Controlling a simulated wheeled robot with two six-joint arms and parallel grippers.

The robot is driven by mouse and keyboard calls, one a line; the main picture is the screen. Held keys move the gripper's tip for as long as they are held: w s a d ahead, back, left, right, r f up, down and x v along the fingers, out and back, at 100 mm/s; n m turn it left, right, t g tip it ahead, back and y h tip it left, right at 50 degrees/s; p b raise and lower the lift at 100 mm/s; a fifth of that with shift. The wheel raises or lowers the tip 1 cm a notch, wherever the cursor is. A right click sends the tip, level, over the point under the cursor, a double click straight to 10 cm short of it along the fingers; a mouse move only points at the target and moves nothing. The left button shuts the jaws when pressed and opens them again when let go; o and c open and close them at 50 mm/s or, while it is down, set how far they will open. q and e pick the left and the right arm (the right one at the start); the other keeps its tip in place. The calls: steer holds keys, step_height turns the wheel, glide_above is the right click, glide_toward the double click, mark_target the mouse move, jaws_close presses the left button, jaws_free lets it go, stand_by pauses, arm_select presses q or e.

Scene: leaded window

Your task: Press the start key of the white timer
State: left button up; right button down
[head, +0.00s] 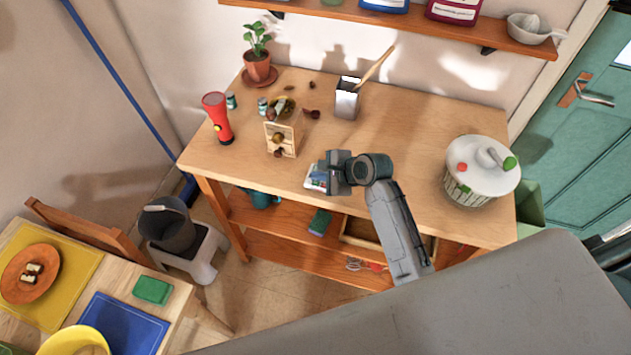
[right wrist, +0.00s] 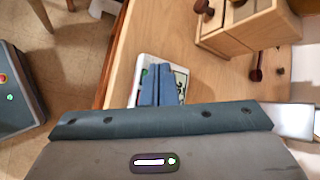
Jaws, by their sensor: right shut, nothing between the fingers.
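The white timer (head: 315,178) lies flat on the wooden table near its front edge. In the right wrist view the timer (right wrist: 144,75) shows a white casing with a green key and a dark-edged display, partly covered by my fingers. My right gripper (head: 322,175) is shut and empty, with its fingertips at or just above the timer. The shut blue-grey fingers also show in the right wrist view (right wrist: 157,84). I cannot tell whether they touch a key. The start key cannot be made out for certain. My left gripper is not in view.
A wooden box with drawers (head: 281,138) stands behind the timer, with a red flashlight (head: 217,118) to its left. A metal tin (head: 346,102) with a wooden spoon is further back. A white lidded bin (head: 477,172) stands at the right. The table between timer and bin is mostly clear.

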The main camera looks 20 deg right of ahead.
steer(key=shift+f, duration=0.1)
stand_by(0.7)
steer(key=shift+f+p, duration=0.1)
steer(key=shift+p, duration=0.2)
steer(key=shift+f, duration=0.2)
steer(key=shift+f, duration=0.35)
stand_by(0.5)
steer(key=shift+r, duration=0.75)
steer(key=shift+r, duration=0.1)
steer(key=shift+r, duration=2.4)
